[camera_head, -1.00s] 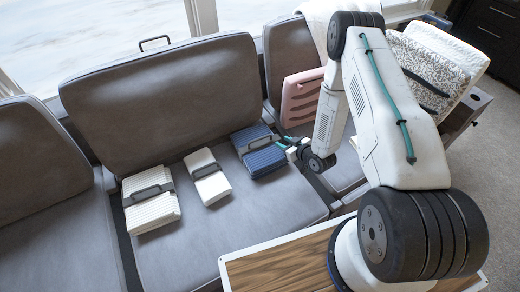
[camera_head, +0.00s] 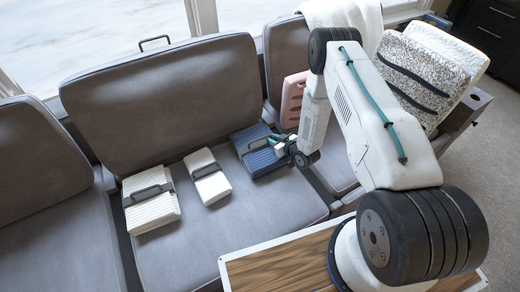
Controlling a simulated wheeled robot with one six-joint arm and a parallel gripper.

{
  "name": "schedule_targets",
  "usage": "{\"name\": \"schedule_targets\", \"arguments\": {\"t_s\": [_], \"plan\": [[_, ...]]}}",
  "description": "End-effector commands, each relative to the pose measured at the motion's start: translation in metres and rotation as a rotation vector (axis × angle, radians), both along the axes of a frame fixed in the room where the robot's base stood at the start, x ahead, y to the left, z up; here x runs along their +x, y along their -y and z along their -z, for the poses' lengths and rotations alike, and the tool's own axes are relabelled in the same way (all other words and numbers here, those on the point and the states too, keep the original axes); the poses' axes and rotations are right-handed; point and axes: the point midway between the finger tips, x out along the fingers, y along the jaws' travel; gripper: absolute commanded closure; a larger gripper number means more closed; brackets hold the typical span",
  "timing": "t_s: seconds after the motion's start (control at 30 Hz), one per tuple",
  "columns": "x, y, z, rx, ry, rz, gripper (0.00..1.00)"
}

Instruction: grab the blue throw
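The blue throw (camera_head: 264,161) is a folded, ribbed bundle with a dark strap and handle. It lies on the right part of the middle sofa seat, near the backrest. My gripper (camera_head: 275,141) is at the upper right of the throw, with its teal fingers over the throw near the strap handle. The fingertips are small here, and I cannot tell whether they are open, shut or touching the handle.
Two white folded bundles (camera_head: 150,199) (camera_head: 207,177) lie to the left on the same grey seat (camera_head: 225,230). A pink item (camera_head: 293,98) leans behind my arm. Patterned and white cushions (camera_head: 420,72) stand at right. A wood-topped surface (camera_head: 280,268) is in front.

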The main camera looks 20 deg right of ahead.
Motion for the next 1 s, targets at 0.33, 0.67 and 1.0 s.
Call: {"name": "schedule_targets", "arguments": {"t_s": [0.33,0.67,1.0], "plan": [[-0.0002,0.0001,-0.0002,0.000,0.000,0.000,1.00],[-0.0002,0.0000,-0.0003,0.000,0.000,0.000,1.00],[-0.0002,0.0000,-0.0004,0.000,0.000,-0.001,1.00]]}}
